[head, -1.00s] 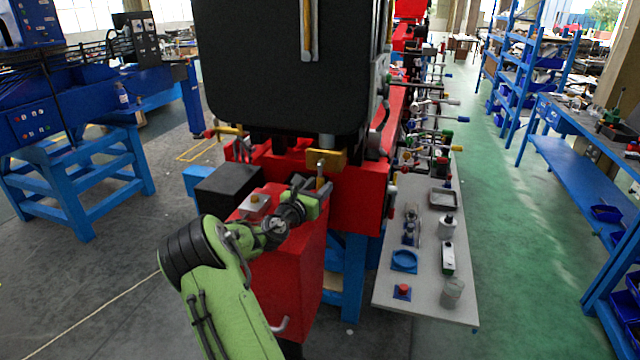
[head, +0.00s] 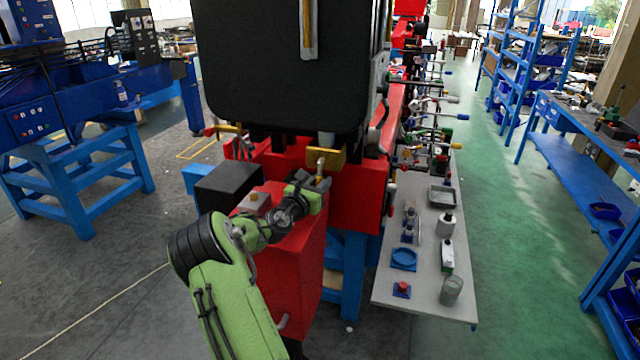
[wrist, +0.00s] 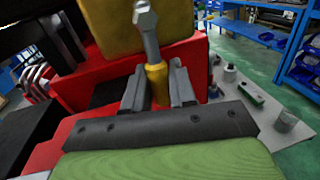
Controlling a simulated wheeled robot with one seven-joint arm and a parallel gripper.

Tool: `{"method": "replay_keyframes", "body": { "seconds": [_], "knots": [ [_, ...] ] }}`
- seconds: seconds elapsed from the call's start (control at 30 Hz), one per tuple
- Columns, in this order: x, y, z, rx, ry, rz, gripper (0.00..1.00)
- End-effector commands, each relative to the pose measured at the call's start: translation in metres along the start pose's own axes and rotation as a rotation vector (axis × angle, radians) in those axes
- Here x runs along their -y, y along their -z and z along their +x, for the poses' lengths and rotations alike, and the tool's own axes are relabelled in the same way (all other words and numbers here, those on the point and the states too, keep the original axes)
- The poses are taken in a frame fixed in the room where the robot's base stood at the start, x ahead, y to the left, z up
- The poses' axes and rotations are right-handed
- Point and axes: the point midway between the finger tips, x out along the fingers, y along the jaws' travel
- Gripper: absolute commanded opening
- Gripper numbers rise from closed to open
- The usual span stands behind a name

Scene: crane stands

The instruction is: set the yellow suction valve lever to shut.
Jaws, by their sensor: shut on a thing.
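The yellow suction valve lever (head: 321,167) stands at the front of the red crane stand, by a yellow block. In the wrist view the lever (wrist: 157,85) has a yellow grip and a silver shaft with a hex-shaped end, pointing up in the picture. My gripper (head: 322,183) is at the lever, above the red cabinet. The grip's lower end is hidden by the gripper's body.
The yellow block (wrist: 120,22) is close beyond the fingers. The red cabinet (head: 292,265) is below my gripper, with a black box (head: 228,186) at its left. A large black panel (head: 285,65) hangs above. A grey table (head: 425,290) with small items is at the right.

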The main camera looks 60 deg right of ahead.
Motion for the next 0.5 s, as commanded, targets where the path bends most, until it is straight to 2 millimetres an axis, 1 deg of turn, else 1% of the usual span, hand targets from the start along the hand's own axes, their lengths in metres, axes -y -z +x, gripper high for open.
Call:
{"method": "replay_keyframes", "body": {
  "seconds": [0.2,0.3,0.5],
  "knots": [
    [-0.013,-0.003,-0.003,-0.041,-0.001,0.205,0.00],
    [-0.014,-0.003,-0.003,-0.046,-0.001,0.235,0.00],
    [-0.014,-0.003,-0.003,-0.045,-0.001,0.235,0.00]
  ]
}}
